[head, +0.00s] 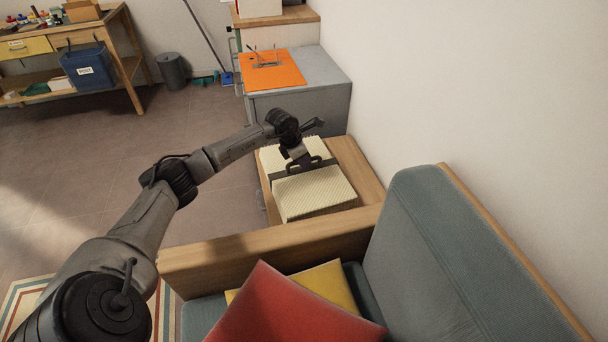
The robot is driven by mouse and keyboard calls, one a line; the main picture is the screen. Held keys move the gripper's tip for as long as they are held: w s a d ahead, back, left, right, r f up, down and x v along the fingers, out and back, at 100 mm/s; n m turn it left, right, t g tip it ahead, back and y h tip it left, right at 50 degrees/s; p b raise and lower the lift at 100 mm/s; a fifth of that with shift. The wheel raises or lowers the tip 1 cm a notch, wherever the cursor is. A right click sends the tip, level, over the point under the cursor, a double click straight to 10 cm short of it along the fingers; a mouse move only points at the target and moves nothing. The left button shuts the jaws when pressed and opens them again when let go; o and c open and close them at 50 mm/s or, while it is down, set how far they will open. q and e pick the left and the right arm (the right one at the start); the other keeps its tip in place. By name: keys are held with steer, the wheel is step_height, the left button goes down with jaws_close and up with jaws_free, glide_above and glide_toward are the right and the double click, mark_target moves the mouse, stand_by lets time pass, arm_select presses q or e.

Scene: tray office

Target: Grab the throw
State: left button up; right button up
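The throw (314,193) is a cream, ribbed, folded cloth lying on a low wooden side table (362,172) beyond the sofa's armrest. My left gripper (304,172) is over the middle of the throw, and its dark body hides a strip of the cloth. The gripper is at or just above the cloth. I cannot tell whether its fingers touch the throw or how far apart they are. My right gripper is not in view.
The wooden armrest (262,246) and blue-grey sofa (432,240) stand in front, with red (290,312) and yellow (328,286) cushions. A grey cabinet (305,105) with an orange top piece stands behind the side table. The wall is close on the right; open floor (110,170) lies left.

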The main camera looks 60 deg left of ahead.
arm_select(q)
jaws_close()
steer(key=shift+r, duration=0.1)
stand_by(0.8)
